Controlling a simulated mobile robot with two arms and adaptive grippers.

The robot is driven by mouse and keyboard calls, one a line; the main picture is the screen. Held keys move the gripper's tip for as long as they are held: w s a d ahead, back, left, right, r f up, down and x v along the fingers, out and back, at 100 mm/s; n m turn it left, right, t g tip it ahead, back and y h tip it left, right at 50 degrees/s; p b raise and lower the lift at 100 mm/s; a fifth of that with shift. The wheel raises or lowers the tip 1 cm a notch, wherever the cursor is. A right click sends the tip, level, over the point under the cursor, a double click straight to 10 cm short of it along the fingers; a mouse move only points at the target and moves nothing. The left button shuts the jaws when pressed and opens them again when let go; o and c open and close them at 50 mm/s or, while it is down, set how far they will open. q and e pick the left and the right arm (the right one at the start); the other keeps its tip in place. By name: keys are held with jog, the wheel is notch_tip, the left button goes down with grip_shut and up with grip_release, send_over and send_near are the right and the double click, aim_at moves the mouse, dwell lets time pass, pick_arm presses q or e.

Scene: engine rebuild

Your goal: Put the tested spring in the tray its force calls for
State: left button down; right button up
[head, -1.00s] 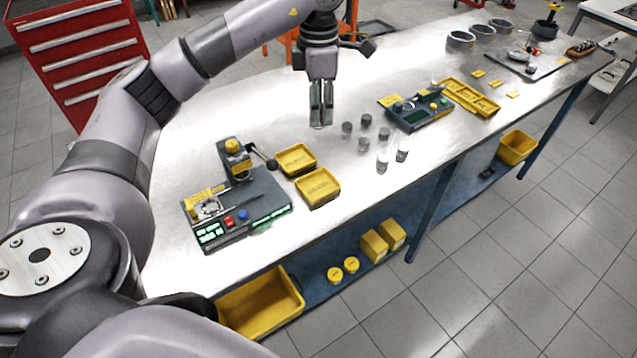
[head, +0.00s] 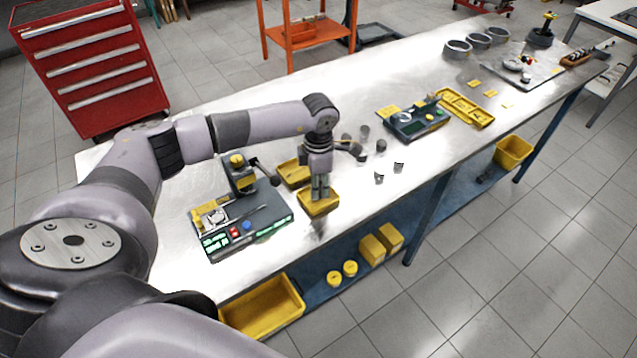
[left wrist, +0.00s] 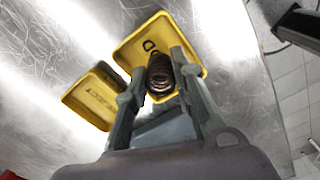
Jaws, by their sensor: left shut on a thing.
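My left gripper (head: 320,196) points down over the nearer yellow tray (head: 306,209). In the left wrist view its fingers (left wrist: 157,68) are shut on a dark coil spring (left wrist: 162,82), seen end-on. The spring is in front of that tray (left wrist: 128,52), whose floor shows a dark letter like a D. I cannot tell how far above the tray floor it is. The farther yellow tray (head: 291,172) lies beside it and also shows in the left wrist view (left wrist: 90,98), with lettering that seems to end in "ECT". The spring tester (head: 262,222) stands left of the trays with green displays lit.
Several small dark and grey cylinders (head: 381,146) stand right of the trays. A second device (head: 415,122) and a long yellow compartment tray (head: 466,107) are farther right. The bench's front edge runs close below the nearer tray.

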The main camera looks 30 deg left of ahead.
pick_arm(q)
jog(key=shift+f, duration=0.45)
jog(key=shift+f, duration=0.15)
jog(key=c, duration=1.4)
grip_release()
jog(key=shift+o, duration=0.2)
